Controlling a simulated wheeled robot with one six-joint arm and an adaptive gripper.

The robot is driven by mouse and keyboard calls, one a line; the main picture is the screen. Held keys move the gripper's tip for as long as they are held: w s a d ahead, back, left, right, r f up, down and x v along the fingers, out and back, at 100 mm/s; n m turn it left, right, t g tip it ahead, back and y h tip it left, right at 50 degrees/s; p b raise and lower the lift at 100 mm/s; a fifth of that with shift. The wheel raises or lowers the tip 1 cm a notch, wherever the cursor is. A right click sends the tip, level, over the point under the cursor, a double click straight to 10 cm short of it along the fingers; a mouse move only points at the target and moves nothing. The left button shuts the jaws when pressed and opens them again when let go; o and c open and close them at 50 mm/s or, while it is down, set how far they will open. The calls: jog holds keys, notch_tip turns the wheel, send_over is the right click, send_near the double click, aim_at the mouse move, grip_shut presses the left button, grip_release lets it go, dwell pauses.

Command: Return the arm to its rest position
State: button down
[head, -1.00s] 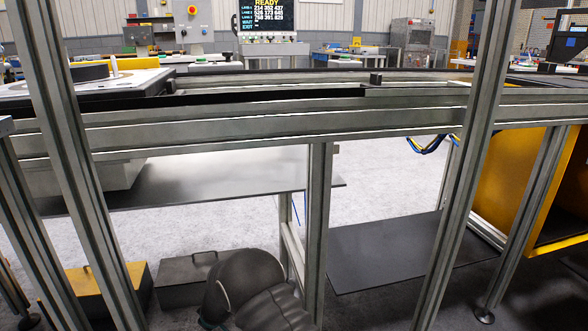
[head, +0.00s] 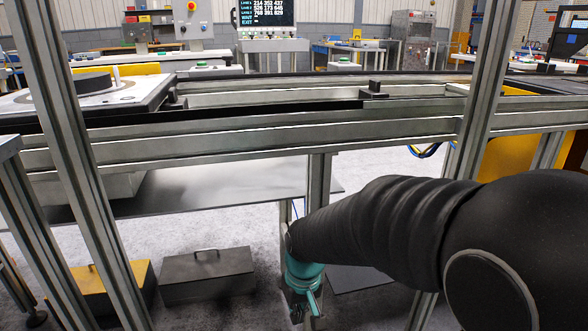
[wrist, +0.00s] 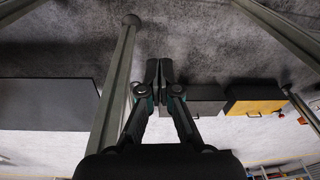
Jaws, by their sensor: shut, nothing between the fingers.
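My arm reaches in from the right in the head view, a black ribbed sleeve ending in a teal wrist part. My gripper (head: 303,308) hangs at its end, pointing down, low in front of a frame post (head: 318,190). In the wrist view my gripper (wrist: 159,70) has its two dark fingers together, with nothing between them. A metal leg (wrist: 120,75) runs close along the left of the fingers. Whether the gripper touches it cannot be told.
A conveyor frame (head: 250,135) crosses ahead, with uprights at left and right. A grey box (head: 207,275) and a yellow box (head: 112,285) sit on the floor at lower left. A dark plate (head: 362,279) lies partly behind my arm. Open floor shows between them.

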jog(key=s+d+r+m+t+p, duration=0.2)
jog(key=s+d+r, duration=0.5)
jog(key=r, duration=0.2)
jog(key=s+d+r+m+t+p, duration=0.2)
jog(key=s+d+r+p, duration=0.1)
jog(key=s+d+r, duration=0.5)
notch_tip(320, 180, up, 2)
jog(key=shift+r+t+h, duration=0.1)
jog(key=shift+t+h, duration=0.3)
